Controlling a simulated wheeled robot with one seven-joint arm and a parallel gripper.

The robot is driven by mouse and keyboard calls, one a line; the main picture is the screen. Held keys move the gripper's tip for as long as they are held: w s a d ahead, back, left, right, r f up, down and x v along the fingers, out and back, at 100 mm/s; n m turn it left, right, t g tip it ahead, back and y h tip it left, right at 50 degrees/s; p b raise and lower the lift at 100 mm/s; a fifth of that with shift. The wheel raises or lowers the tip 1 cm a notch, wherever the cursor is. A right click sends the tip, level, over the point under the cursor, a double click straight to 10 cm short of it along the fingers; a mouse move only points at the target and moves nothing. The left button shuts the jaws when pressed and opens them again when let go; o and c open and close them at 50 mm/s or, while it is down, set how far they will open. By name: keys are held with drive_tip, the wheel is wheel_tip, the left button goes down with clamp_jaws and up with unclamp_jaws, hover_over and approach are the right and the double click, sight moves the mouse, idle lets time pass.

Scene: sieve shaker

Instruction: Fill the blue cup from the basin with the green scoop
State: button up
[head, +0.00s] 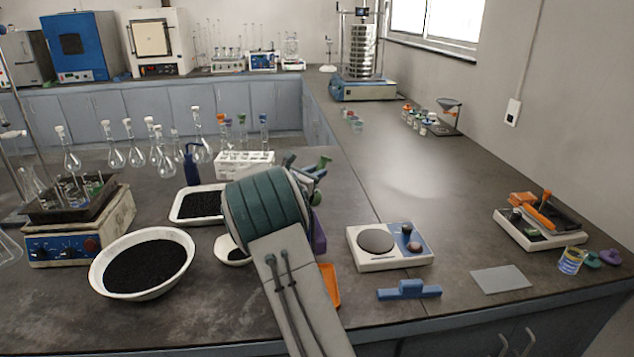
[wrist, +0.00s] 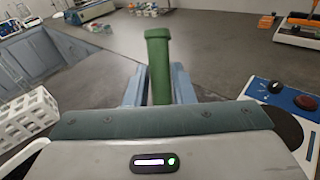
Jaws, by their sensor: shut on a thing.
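The green scoop shows in the wrist view as an upright green handle (wrist: 158,65) between the blue-grey fingers of my gripper (wrist: 159,88), which is shut on it. The scoop's bowl cannot be made out. A large white basin (head: 97,275) of black grains stands at the front left, to the left of my arm. I cannot identify the blue cup with certainty; my arm hides part of the bench.
A white tray (head: 178,213) of black grains and a small white bowl (head: 222,249) lie between basin and arm. A white rack (head: 245,169) stands behind. A balance (head: 372,263), a blue holder (head: 408,290) and a grey plate (head: 500,279) are right. The bench behind the balance is clear.

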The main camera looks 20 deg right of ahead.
drive_tip(key=shift+s+a+f+t+h+b, duration=0.25)
drive_tip(key=shift+a+h+b, duration=0.3)
drive_tip(key=shift+b, duration=0.9)
drive_tip(key=shift+s+a+t+h+b, duration=0.1)
drive_tip(key=shift+a+t+h+b, duration=0.35)
drive_tip(key=shift+b, duration=1)
drive_tip(key=a+t+h+b, duration=0.1)
drive_tip(key=a+b, duration=0.1)
drive_tip(key=b, duration=0.1)
drive_tip(key=s+a+n+t+h+b, duration=0.1)
drive_tip(key=h+b, duration=0.1)
drive_tip(key=b, duration=0.2)
drive_tip(key=s+a+n+t+h+b, duration=0.1)
drive_tip(key=a+t+h+b, duration=0.1)
drive_tip(key=b, duration=0.2)
drive_tip(key=shift+a+f, duration=0.3)
drive_tip(key=shift+f, duration=0.1)
drive_tip(key=d+p, duration=0.1)
drive_tip(key=p, duration=0.1)
drive_tip(key=d+r+g+y+p, duration=0.1)
drive_tip(key=p, duration=0.2)
drive_tip(key=w+d+m+g+y+p, duration=0.1)
drive_tip(key=p, duration=0.2)
drive_tip(key=shift+d+r, duration=0.15)
drive_tip(key=shift+r, duration=0.2)
